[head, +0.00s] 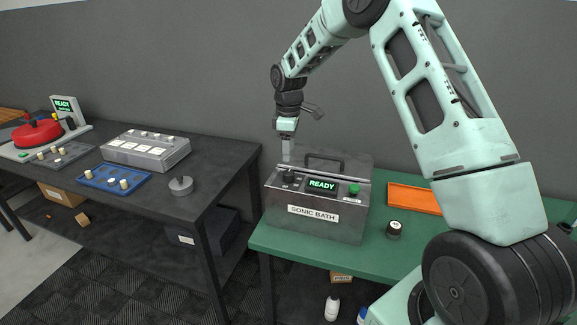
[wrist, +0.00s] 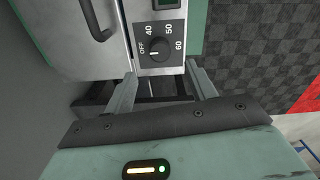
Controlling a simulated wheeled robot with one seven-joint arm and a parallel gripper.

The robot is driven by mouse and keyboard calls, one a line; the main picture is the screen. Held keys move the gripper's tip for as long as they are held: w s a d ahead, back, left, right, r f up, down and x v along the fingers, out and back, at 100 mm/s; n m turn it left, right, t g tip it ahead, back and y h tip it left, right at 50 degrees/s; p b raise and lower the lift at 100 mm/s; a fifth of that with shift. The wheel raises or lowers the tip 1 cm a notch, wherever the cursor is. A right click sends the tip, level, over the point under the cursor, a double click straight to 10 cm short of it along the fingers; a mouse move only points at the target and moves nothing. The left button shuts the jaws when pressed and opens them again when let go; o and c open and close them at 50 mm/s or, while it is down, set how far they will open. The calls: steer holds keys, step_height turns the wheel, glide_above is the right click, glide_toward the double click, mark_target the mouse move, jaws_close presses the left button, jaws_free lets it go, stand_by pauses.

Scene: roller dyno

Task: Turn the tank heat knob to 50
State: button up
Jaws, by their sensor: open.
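The tank heat knob (wrist: 160,48) is a round dark knob on a grey dial plate marked OFF, 40, 50 and 60. A small light mark shows on its left side, nearest OFF, too small to read exactly. The knob is on the sonic bath (head: 315,228), a grey metal box whose screen (head: 321,185) reads READY. In the head view the knob (head: 289,177) is at the box's upper left. My gripper (head: 287,153) is above that corner, pointing down. In the wrist view my gripper (wrist: 160,70) is open and empty, its fingertips just short of the knob, apart from it.
The bath has a top handle (head: 325,158) and a green button (head: 354,189) right of the screen. An orange tray (head: 413,198) and a small dark jar (head: 394,229) are to its right on the green bench (head: 300,247). A dark table (head: 200,195) stands left across a gap.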

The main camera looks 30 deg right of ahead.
mark_target(288, 172)
step_height(288, 172, down, 8)
steer(key=shift+f+p, duration=0.1)
steer(key=shift+p, duration=1.05)
steer(key=c, duration=1)
